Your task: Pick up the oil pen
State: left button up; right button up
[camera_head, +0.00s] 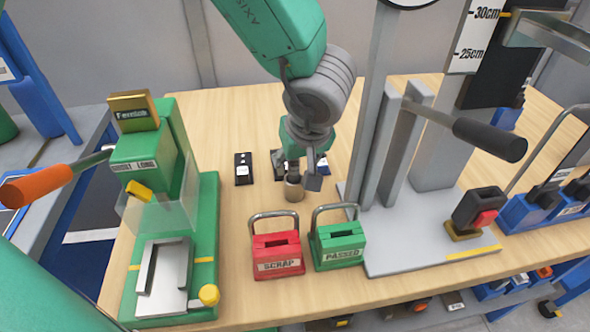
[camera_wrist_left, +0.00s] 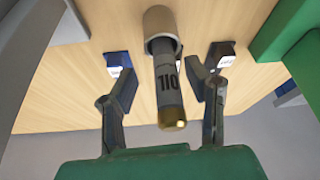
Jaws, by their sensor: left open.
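The oil pen (camera_wrist_left: 168,85) is a dark grey cylinder marked "110" with a brass-coloured end, in the left wrist view. It stands in a small beige cylindrical holder (camera_wrist_left: 160,24). In the head view the holder (camera_head: 294,189) is on the wooden table below my left gripper (camera_head: 303,174), and the pen is mostly hidden by the gripper. In the left wrist view my left gripper (camera_wrist_left: 154,68) is open, with one finger on each side of the pen and gaps to both. My right gripper is not in view.
A red SCRAP box (camera_head: 276,255) and a green PASSED box (camera_head: 338,246) stand in front of the holder. A green press (camera_head: 172,220) is to the left, a grey lever stand (camera_head: 420,235) to the right. Small black block (camera_head: 243,169) lies left of the gripper.

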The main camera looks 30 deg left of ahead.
pick_arm(q)
jog(key=shift+d+r, duration=0.15)
jog(key=shift+d, duration=0.3)
jog(key=shift+s+a, duration=0.1)
jog(key=shift+a, duration=0.05)
jog(key=c, duration=0.6)
jog(key=shift+a, duration=0.4)
grip_shut()
jog(key=shift+a+f, duration=0.2)
jog(key=shift+a, duration=0.35)
